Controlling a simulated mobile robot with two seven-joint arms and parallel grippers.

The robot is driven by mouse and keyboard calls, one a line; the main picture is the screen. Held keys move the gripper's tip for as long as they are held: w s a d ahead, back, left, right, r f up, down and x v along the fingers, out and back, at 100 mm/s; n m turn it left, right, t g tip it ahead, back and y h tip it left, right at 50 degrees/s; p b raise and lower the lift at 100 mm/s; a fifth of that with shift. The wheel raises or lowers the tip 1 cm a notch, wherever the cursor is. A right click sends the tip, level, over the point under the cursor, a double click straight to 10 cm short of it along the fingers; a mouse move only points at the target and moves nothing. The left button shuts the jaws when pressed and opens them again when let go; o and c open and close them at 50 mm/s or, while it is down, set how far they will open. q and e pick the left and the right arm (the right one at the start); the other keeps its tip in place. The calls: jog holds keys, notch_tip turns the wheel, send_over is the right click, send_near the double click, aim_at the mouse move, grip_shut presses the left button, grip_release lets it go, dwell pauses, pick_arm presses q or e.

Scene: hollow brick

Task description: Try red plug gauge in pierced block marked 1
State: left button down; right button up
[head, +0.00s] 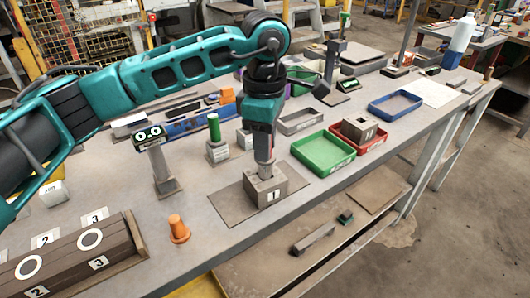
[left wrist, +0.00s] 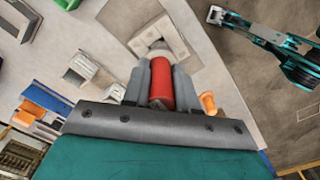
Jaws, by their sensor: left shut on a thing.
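The pierced block marked 1 (head: 271,197) stands on a grey-brown mat (head: 228,206) near the table's front edge. My left gripper (head: 264,166) points down just above this block. In the left wrist view it is shut on the red plug gauge (left wrist: 161,82), held between both fingers. The gauge's pale lower end (left wrist: 158,52) is over or at the opening of the block (left wrist: 170,32); I cannot tell whether it is inside. In the head view the fingers largely hide the gauge. A teal arm with a small gripper (left wrist: 216,15), apparently my right, shows at the upper right of the wrist view.
An orange cone-like piece (head: 178,229) stands left of the mat. A green gauge (head: 214,127) and a 0.0 display on a post (head: 150,134) stand behind. Green (head: 323,153) and red (head: 375,143) trays lie right. Blocks marked 2 and 3 sit front left.

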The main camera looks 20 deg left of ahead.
pick_arm(q)
jog(key=shift+r+p, duration=1.6)
jog(key=shift+r, duration=0.95)
